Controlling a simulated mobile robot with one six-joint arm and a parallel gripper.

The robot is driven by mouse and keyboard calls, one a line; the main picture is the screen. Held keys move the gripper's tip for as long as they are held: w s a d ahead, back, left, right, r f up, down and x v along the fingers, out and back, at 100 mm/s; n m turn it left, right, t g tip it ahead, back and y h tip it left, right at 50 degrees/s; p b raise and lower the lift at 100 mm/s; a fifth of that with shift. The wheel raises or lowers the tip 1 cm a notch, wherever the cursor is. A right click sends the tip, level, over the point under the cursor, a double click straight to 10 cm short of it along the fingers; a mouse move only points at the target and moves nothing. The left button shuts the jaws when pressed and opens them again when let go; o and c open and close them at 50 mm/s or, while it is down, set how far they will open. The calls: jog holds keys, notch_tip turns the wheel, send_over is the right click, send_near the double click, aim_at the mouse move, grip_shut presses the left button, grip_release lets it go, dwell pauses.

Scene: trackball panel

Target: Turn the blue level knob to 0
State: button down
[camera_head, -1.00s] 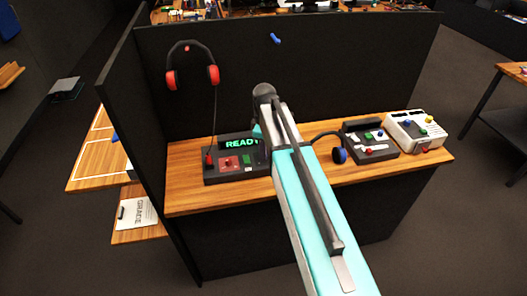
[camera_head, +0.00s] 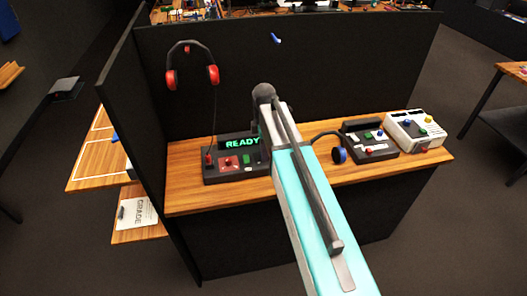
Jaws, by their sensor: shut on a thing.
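My arm (camera_head: 315,215) reaches over the wooden desk, and its far end dips behind its own links. My gripper is hidden behind the arm, so neither its fingers nor anything between them shows. A dark panel (camera_head: 213,176) with a green READY display (camera_head: 241,143) stands on the desk, left of the arm and partly covered by it. It carries red and green controls. I cannot pick out the blue level knob for certain, and its setting cannot be read.
A black headset piece with a blue pad (camera_head: 339,155) lies right of the arm. A dark control box (camera_head: 370,151) and a white control box (camera_head: 400,143) stand farther right. Red headphones (camera_head: 213,75) hang on the black partition (camera_head: 340,65). The desk's front right is clear.

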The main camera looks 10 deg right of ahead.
jog(key=c, duration=1.6)
grip_release()
jog(key=shift+r, duration=0.1)
jog(key=shift+r+b, duration=1.4)
jog(key=shift+r, duration=5.45)
